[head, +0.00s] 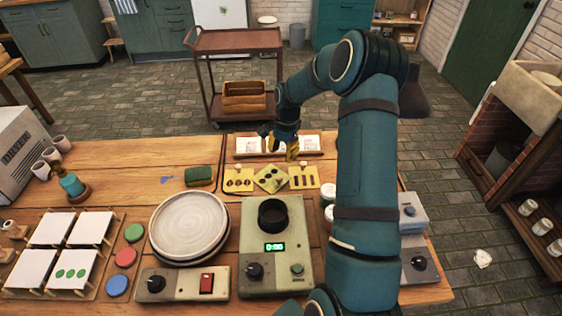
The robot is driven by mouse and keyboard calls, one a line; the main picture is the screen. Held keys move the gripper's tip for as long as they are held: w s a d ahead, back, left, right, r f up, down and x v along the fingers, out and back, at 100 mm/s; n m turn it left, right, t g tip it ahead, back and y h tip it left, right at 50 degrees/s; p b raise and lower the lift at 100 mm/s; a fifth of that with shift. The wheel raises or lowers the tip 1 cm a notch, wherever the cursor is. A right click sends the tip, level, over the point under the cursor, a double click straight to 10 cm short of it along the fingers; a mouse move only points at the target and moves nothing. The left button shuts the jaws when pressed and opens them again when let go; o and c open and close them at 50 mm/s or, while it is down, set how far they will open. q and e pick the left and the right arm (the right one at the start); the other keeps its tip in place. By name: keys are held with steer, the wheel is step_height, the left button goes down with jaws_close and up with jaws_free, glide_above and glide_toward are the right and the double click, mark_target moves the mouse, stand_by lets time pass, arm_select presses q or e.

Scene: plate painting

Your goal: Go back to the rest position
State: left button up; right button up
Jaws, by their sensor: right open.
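My right gripper (287,146) is open above the far part of the wooden table, beside the white printed sheets (249,145). My teal right arm rises from the bottom edge and bends over the table's right part. No object shows in the gripper, though its fingertips are small here. Yellow stencil cards (238,181) lie just nearer than the gripper. My left gripper is not in view.
A grey-green device (290,222) with a black ring and lit display stands right of the plate. A switch box (183,285), coloured discs (125,257), white tiles (48,229) and a green sponge (199,175) are on the table. A cart (237,42) stands behind.

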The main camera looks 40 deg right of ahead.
steer(key=shift+d+r, duration=0.1)
steer(key=shift+r, duration=0.45)
